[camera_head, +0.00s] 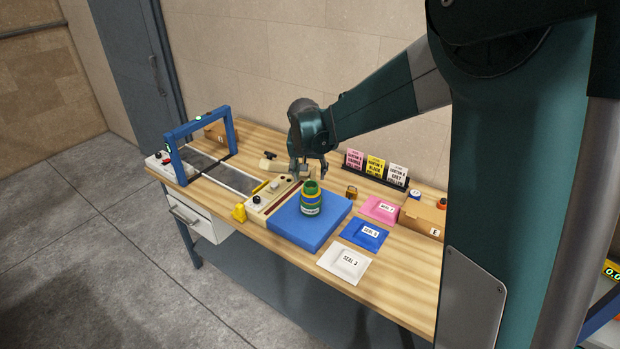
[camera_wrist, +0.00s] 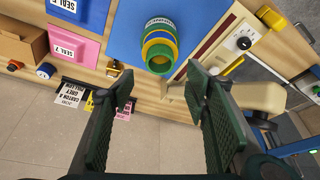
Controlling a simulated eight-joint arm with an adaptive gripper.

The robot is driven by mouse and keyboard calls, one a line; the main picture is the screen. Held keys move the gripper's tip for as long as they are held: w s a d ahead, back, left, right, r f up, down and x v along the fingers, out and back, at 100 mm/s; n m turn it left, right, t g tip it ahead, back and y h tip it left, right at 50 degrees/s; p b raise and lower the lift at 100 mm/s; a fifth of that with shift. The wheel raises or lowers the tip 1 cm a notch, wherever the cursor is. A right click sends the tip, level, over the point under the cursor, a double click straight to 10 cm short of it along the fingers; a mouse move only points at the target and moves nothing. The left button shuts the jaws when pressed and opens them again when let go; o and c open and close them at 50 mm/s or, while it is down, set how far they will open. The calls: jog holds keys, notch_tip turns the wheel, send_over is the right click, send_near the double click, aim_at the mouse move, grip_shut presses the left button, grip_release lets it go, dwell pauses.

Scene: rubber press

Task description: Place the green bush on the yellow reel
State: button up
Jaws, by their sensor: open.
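A stack of round parts stands upright on the blue block (camera_head: 284,222). The green bush (camera_head: 311,186) shows as a hollow green ring at its top, with the yellow reel (camera_head: 304,202) below it, banded with green and blue and labelled. In the wrist view the green bush (camera_wrist: 159,63) is the end nearest the camera, with yellow and blue rings of the reel (camera_wrist: 160,36) behind it. My gripper (camera_head: 308,172) is open and empty, just above and behind the stack. In the wrist view its fingers (camera_wrist: 158,90) are spread, and the bush lies beyond their tips, apart from them.
A blue-framed sealing machine (camera_head: 198,147) stands at the left of the table. Pink, blue and white seal packets (camera_head: 345,263) lie right of the block. A card rack (camera_head: 372,172), a small amber item (camera_head: 351,192) and a cardboard box (camera_head: 424,217) stand behind. A yellow piece (camera_head: 240,212) is at the front.

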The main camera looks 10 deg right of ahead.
jog(key=shift+v, duration=2.25)
jog(key=s+d+r+n+t, duration=0.15)
jog(key=s+r, duration=0.25)
jog(key=s, duration=0.7)
jog(key=s+d+r, duration=0.3)
jog(key=s+r, duration=0.2)
jog(key=s, duration=0.5)
jog(key=s+d+f+n, duration=0.1)
jog(key=s+f, duration=0.1)
jog(key=s, duration=0.8)
jog(key=s+f+n+t+y, duration=0.1)
jog(key=s+f, duration=0.1)
jog(key=s, duration=0.7)
jog(key=shift+s+d, duration=0.35)
jog(key=shift+s, duration=0.05)
